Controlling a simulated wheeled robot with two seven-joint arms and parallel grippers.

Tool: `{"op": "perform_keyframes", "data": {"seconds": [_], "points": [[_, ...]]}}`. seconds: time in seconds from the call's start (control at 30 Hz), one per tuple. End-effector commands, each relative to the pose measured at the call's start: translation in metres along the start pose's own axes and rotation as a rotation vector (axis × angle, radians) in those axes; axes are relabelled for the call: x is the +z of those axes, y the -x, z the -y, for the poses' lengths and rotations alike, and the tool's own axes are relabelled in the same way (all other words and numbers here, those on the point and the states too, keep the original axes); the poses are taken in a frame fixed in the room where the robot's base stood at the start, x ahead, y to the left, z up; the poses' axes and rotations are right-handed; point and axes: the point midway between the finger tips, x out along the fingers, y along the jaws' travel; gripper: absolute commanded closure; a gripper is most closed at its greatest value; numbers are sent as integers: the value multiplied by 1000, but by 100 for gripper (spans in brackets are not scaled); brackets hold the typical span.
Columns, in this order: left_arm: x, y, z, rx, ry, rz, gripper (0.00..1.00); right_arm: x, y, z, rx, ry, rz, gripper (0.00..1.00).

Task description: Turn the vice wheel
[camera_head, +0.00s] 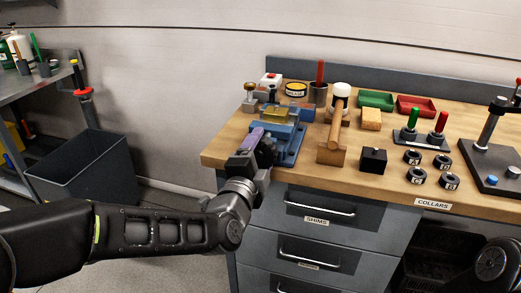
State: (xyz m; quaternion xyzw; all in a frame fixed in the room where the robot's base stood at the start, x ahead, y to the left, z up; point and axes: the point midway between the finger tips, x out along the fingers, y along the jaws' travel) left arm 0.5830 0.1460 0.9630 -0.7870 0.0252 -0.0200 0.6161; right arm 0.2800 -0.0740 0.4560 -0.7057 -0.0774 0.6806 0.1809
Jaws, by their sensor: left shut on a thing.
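The blue vice (289,146) stands on the wooden bench near its left front corner, with a yellowish block (278,115) at its jaws. My left gripper (264,147) is at the near left end of the vice, shut on the vice wheel. The gripper and wrist hide most of the wheel, so how far it is turned cannot be seen. My right gripper is not in view; only a part of my right arm shows at the lower right.
Several black collars (417,175) lie farther right. A grey bin (85,170) stands left of the bench.

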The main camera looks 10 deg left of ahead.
Motion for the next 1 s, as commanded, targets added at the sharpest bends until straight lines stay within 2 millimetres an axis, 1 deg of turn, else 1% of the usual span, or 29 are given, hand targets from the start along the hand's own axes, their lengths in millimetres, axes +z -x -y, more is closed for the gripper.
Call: {"op": "perform_keyframes", "data": {"seconds": [0.7, 1.0], "points": [[1, 0, -3, 4, -677, 0, 66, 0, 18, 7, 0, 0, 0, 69], [2, 0, -4, 4, -932, -1, 66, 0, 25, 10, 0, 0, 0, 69]]}}
